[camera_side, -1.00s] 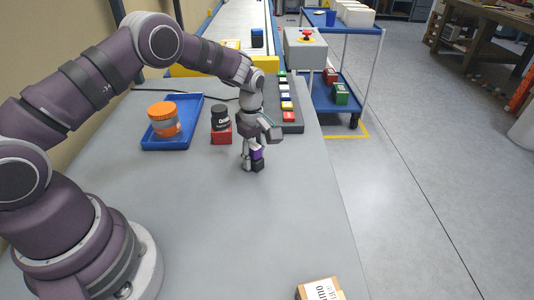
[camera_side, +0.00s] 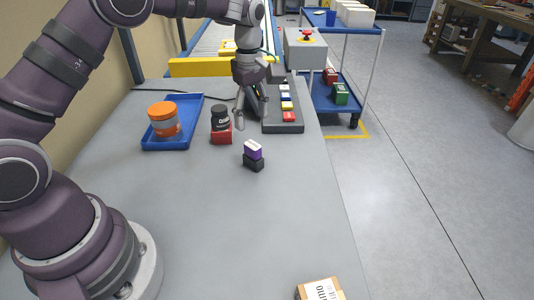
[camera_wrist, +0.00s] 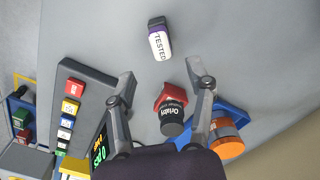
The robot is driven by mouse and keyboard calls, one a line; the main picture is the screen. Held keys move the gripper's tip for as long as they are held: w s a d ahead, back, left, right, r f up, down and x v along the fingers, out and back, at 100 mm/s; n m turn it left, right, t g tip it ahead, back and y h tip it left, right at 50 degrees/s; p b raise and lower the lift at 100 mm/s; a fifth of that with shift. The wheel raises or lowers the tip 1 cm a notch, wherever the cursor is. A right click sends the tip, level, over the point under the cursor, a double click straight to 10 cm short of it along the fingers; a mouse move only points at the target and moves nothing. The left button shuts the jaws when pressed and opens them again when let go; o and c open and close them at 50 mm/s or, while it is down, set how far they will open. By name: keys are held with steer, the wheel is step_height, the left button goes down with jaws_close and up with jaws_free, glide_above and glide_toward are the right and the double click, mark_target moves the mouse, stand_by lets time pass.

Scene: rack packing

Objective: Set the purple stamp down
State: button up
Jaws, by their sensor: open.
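In the wrist view the stamp (camera_wrist: 159,44) shows a white face marked TESTED, lying beyond my fingertips. My gripper (camera_side: 252,118) is open and empty, raised behind the stamp and apart from it. In the wrist view its two fingers (camera_wrist: 160,85) are spread wide with nothing between their tips.
A blue tray (camera_side: 183,138) holds an orange-lidded jar (camera_side: 164,119). A dark rack (camera_side: 291,128) with coloured blocks stands right. The front table is mostly clear.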

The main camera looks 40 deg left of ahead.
steer(key=shift+r, duration=0.5)
steer(key=s+d+r+m+t, duration=0.1)
steer(key=s+r+m+t, duration=0.1)
steer(key=s+r+m, duration=0.6)
steer(key=s+d+m+t, duration=0.1)
steer(key=s+m+t, duration=0.2)
steer(key=s+m, duration=0.6)
steer(key=shift+s+d+r+m+t, duration=0.3)
steer(key=shift+d+r+m, duration=0.1)
steer(key=shift+m, duration=0.1)
